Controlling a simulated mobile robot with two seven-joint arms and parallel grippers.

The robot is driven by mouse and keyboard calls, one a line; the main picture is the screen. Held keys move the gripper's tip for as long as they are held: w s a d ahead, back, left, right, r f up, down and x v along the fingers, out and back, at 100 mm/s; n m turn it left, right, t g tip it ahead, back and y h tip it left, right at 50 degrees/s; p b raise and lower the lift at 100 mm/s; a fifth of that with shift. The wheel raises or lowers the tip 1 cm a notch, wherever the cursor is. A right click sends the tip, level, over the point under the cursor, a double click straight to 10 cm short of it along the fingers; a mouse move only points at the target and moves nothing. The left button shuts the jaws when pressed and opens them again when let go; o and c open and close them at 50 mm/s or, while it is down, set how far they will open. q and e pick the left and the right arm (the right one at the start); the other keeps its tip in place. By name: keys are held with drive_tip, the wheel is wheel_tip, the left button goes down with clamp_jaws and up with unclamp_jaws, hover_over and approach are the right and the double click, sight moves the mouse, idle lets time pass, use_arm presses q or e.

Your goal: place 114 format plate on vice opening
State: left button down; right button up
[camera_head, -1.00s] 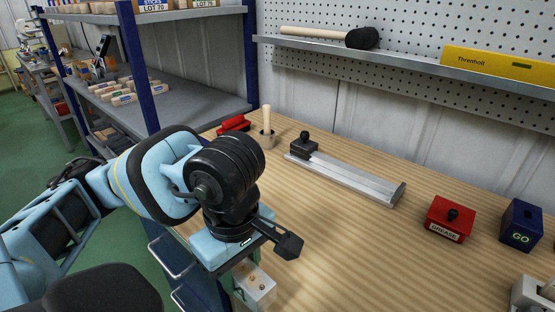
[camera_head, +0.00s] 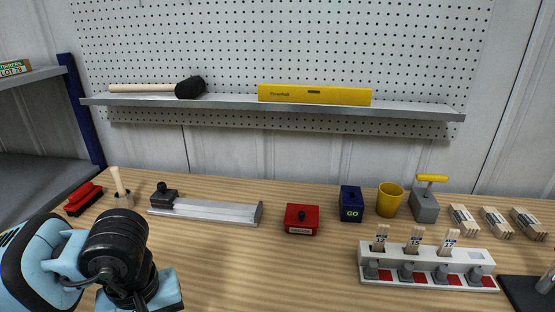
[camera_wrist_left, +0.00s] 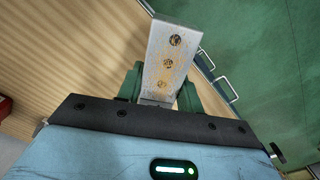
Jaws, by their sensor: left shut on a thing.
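My left gripper (camera_wrist_left: 159,92) shows in the left wrist view, its green fingers shut on a flat silver metal plate (camera_wrist_left: 173,55) with three round holes in a row. The plate sticks out past the fingers, over the wooden bench edge and green floor. In the head view my left wrist (camera_head: 130,270) is at the lower left; its fingers and the plate are out of frame. I cannot surely identify the vice. A dark base with a metal part (camera_head: 545,283) is cut off at the right edge. My right gripper is not in view.
On the wooden bench (camera_head: 230,265) stand a metal rail with a black knob (camera_head: 215,211), a red box (camera_head: 301,218), a blue GO box (camera_head: 351,203), a yellow cup (camera_head: 390,200) and a white rack (camera_head: 430,265) holding stick bundles. The bench's middle front is clear.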

use_arm(q)
drive_tip(key=shift+w+d+r+m+p, duration=0.1)
drive_tip(key=shift+w+r+m+p, duration=0.15)
drive_tip(key=shift+r+m, duration=0.4)
drive_tip(key=shift+w+f+m+p, duration=0.2)
drive_tip(key=shift+m+p, duration=0.35)
drive_tip(key=shift+m, duration=0.7)
drive_tip(key=shift+w+f+m+p, duration=0.1)
drive_tip(key=shift+w+m+p, duration=0.2)
drive_tip(key=shift+m, duration=0.7)
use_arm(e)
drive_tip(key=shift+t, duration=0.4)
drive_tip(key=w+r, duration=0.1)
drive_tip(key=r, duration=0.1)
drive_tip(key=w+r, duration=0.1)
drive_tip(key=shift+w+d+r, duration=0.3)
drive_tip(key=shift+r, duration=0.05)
use_arm(q)
drive_tip(key=shift+d+f, duration=0.1)
drive_tip(key=shift+d, duration=0.05)
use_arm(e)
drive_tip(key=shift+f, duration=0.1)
